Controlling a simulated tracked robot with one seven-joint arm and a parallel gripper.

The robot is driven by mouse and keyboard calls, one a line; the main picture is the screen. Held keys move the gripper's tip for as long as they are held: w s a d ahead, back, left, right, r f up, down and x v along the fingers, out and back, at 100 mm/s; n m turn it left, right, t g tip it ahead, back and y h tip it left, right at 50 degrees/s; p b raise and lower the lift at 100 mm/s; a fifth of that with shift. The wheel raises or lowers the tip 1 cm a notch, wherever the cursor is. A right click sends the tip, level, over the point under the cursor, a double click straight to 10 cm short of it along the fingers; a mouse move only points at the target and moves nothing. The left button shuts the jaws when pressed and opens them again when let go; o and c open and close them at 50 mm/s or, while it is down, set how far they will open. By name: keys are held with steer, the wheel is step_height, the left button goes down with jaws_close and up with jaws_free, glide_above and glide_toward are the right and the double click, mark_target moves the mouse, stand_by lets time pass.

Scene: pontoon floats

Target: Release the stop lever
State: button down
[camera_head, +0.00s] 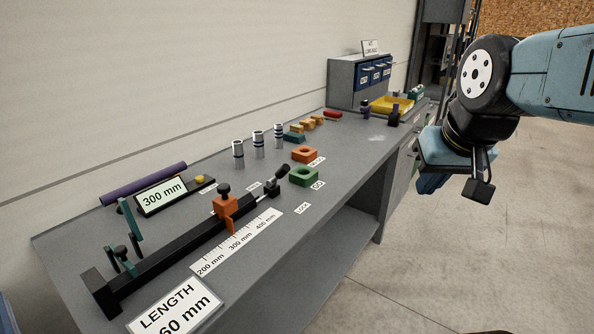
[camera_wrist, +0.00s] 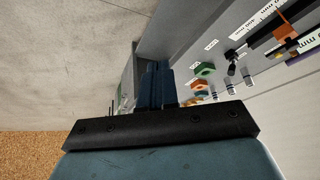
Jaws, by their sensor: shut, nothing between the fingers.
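A black rail (camera_head: 165,252) lies along the bench with an orange stop block (camera_head: 228,214) on it, topped by a black knob (camera_head: 223,188). At the rail's far end a lever (camera_head: 280,173) with a dark grip tilts up to the right. It also shows in the wrist view (camera_wrist: 231,62), right of my fingers. My gripper (camera_head: 428,184) hangs beyond the bench's right edge, well apart from the lever. Its blue fingers (camera_wrist: 157,78) are together and empty in the wrist view. In the head view the wrist partly hides the fingers.
Green (camera_head: 303,176) and orange (camera_head: 304,154) blocks with holes stand beside the lever. Several upright cylinders (camera_head: 258,145) stand behind. A scale strip (camera_head: 238,243) lies in front of the rail. A drawer unit (camera_head: 358,80) and yellow tray (camera_head: 391,105) stand at the far end.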

steer(key=w+a+f+m+g+y, duration=0.4)
steer(key=w+a+f+m+y, duration=0.5)
steer(key=w, duration=0.3)
steer(key=w+d+f+m+t+y, duration=0.1)
steer(key=w+f+m+t+y, duration=0.2)
steer(key=w+m, duration=1)
step_height(320, 180, down, 4)
steer(key=w+t, duration=0.2)
steer(key=t, duration=0.1)
steer(key=shift+w, duration=0.3)
steer(key=shift+f, duration=0.1)
glide_toward(279, 175)
steer(key=w+f, duration=0.2)
steer(key=shift+w+a+r, duration=0.4)
steer(key=shift+a+r, duration=0.15)
steer(key=shift+a, duration=0.2)
